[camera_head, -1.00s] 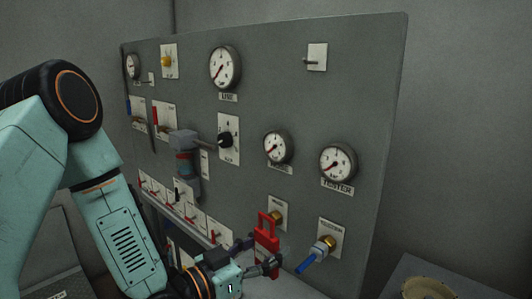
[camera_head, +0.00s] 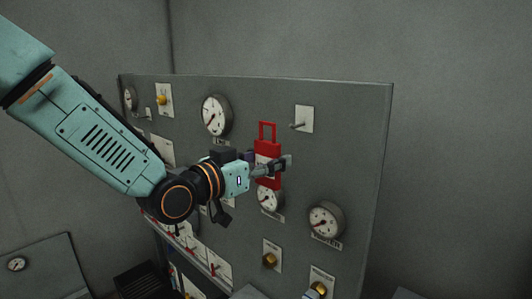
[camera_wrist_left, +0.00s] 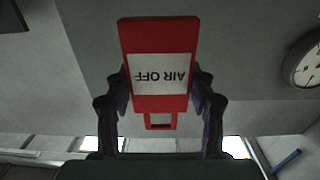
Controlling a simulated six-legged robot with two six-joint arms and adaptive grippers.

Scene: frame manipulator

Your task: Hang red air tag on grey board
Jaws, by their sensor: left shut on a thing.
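The red air tag (camera_head: 268,172) is held upright in front of the grey board (camera_head: 358,135), with its loop handle at the top. It also shows in the left wrist view (camera_wrist_left: 159,103), where its white label reads "AIR OFF" upside down. My left gripper (camera_head: 277,166) is shut on the tag's sides, with a finger on each side in the wrist view. A small peg on a white plate (camera_head: 302,120) sits on the board, right of and slightly above the tag's handle. The tag is apart from this peg. My right gripper is not in view.
The board carries several gauges, one (camera_head: 215,115) left of the tag and one (camera_head: 326,219) below right. Brass fittings (camera_head: 270,259) stick out lower down. Red-handled switches (camera_head: 192,250) line the lower left. The board's upper right is clear.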

